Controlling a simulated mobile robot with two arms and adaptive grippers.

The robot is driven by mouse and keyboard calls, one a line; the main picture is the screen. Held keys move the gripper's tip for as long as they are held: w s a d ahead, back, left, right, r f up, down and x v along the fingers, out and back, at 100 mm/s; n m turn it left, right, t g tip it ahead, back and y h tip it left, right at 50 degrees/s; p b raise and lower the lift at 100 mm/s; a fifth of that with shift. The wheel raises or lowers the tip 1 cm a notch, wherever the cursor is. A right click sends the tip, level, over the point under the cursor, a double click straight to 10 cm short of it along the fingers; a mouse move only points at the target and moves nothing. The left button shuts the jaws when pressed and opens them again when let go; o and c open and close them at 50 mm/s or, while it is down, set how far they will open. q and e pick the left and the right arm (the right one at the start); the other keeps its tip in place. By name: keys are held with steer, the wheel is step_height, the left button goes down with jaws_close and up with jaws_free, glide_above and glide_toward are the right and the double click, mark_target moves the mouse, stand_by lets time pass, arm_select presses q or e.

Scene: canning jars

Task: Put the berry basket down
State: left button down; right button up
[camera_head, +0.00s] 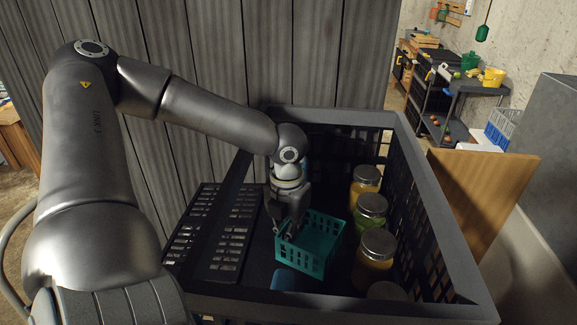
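The berry basket (305,255) is a small teal-green basket with slotted walls. It is inside a large black crate (430,222), left of a row of jars. My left gripper (287,229) reaches down into the crate from above. Its dark fingers are at the basket's left rim and appear closed on that wall. The fingertips are partly hidden, and I cannot tell whether the basket's bottom touches the crate floor. My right gripper is not in view.
Jars with metal lids stand along the crate's right side: a yellow one (364,186), a green one (369,214) and an orange one (374,262). A blue item (293,279) lies in front of the basket. A wooden board (487,190) is right of the crate.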

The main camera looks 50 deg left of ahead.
arm_select(q)
step_height(320, 180, down, 3)
steer(key=shift+a+f, duration=0.1)
steer(key=shift+f, duration=0.1)
steer(key=shift+w+f, duration=0.1)
steer(key=shift+f, duration=0.25)
steer(key=c, duration=2.1)
jaws_free()
steer(key=shift+f, duration=0.15)
steer(key=o, duration=0.4)
steer(key=shift+o, duration=0.3)
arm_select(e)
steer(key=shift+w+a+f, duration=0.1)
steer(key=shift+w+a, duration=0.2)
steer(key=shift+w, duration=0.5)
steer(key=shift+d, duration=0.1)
